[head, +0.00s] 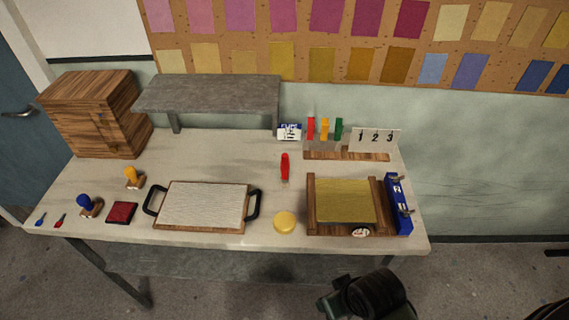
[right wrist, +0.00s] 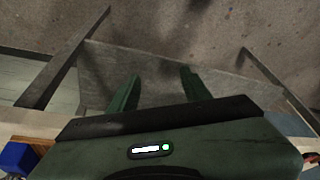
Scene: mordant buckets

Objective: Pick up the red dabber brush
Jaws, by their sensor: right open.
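A red upright object (head: 285,166), which looks like the red dabber brush, stands alone on the table between the white board and the yellow-topped board. Another red piece (head: 311,128) stands beside a yellow one (head: 324,129) and a green one (head: 338,129) at the back; I cannot tell for certain which is the brush. My right gripper (right wrist: 160,76) is open and empty in the right wrist view, its two green fingers apart. My right arm shows at the bottom of the head view, in front of the table and well away from these red things. My left gripper is not in view.
The white board (head: 203,204) with black handles, a yellow disc (head: 285,222) and the yellow-topped board (head: 345,201) line the front. A blue object (head: 398,204) stands at the right. A grey shelf (head: 210,95) and wooden cabinet (head: 92,113) stand back left. Table around the lone red object is clear.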

